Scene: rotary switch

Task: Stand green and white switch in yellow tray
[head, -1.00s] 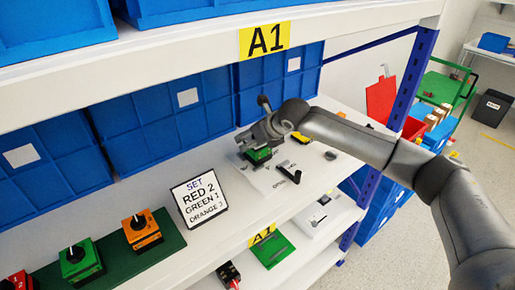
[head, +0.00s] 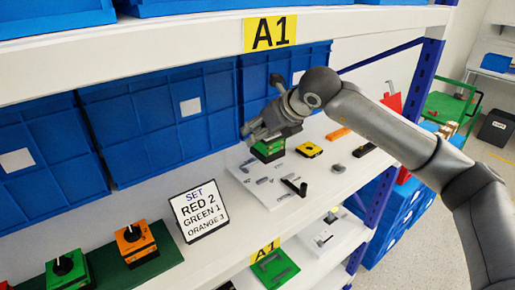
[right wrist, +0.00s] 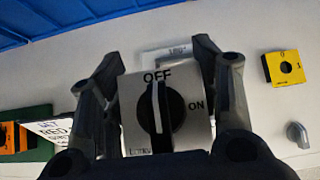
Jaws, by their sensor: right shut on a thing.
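The green and white switch (head: 268,149) is in my right gripper (head: 268,133), above the back of a white marked board on the shelf. In the right wrist view the switch (right wrist: 140,138) shows a pale face marked OFF and ON, with a black knob and white pointer line. Its pointer is at OFF. The fingers of my right gripper (right wrist: 160,95) close on its two sides. The switch's underside is hidden. I see no yellow tray in these frames. My left gripper is not in view.
The white board (head: 262,188) carries a black handle (head: 295,187). A yellow plate (head: 308,149) with a black hole lies behind it to the right. A sign (head: 199,211) and an orange switch (head: 135,243) stand left. Blue bins (head: 150,120) line the back; an upper shelf (head: 190,45) hangs above.

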